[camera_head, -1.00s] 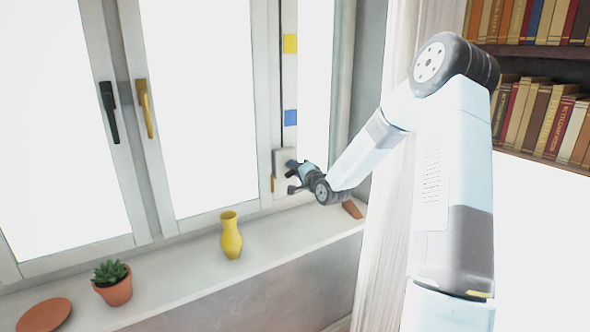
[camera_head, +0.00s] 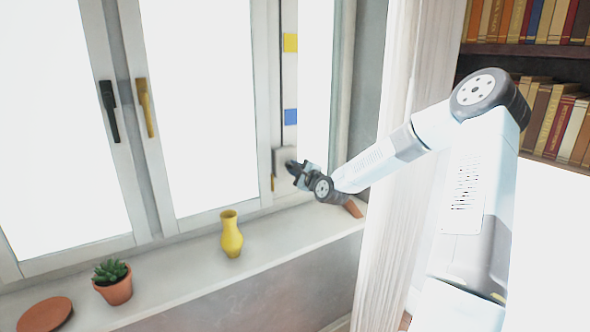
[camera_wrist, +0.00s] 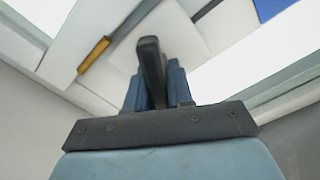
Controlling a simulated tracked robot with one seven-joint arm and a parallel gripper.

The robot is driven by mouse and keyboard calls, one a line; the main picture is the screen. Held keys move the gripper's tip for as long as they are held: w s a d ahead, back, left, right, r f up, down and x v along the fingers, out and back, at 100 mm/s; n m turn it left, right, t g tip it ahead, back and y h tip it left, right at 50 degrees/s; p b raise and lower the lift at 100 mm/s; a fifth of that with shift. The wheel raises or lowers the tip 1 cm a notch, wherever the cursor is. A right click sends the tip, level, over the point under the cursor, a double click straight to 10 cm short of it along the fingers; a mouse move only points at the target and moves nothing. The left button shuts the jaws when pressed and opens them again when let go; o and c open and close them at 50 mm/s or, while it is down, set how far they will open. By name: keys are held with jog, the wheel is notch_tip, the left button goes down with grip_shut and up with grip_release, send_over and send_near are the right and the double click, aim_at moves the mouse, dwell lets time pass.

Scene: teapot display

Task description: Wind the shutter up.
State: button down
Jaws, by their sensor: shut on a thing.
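A pale winder box (camera_head: 283,159) sits low on the right side of the window frame. Its pale plate also fills the upper middle of the wrist view (camera_wrist: 185,27). A dark crank handle (camera_wrist: 150,55) stands out in front of that plate. My gripper (camera_head: 295,170) is at the box, and in the wrist view its blue fingers (camera_wrist: 155,88) are shut on the dark handle. A narrow strip above the box carries a yellow mark (camera_head: 290,43) and a blue mark (camera_head: 290,116). The shutter itself cannot be made out against the bright panes.
A yellow vase (camera_head: 231,238), a potted succulent (camera_head: 113,285) and a terracotta saucer (camera_head: 45,314) stand on the sill (camera_head: 190,282). A terracotta piece (camera_head: 352,208) lies below my wrist. A pale curtain (camera_head: 395,170) hangs beside my arm. Bookshelves are at right.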

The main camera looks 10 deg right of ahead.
jog(key=shift+d+f+m, duration=0.3)
jog(key=shift+d+m, duration=0.05)
jog(key=shift+m, duration=0.65)
jog(key=c, duration=1.3)
grip_release()
jog(key=shift+f, duration=0.1)
jog(key=shift+o, duration=1.1)
jog(key=shift+a, duration=0.2)
jog(key=v, duration=1.3)
jog(key=shift+s, duration=0.3)
jog(key=shift+o, duration=0.3)
jog(key=shift+d, duration=0.15)
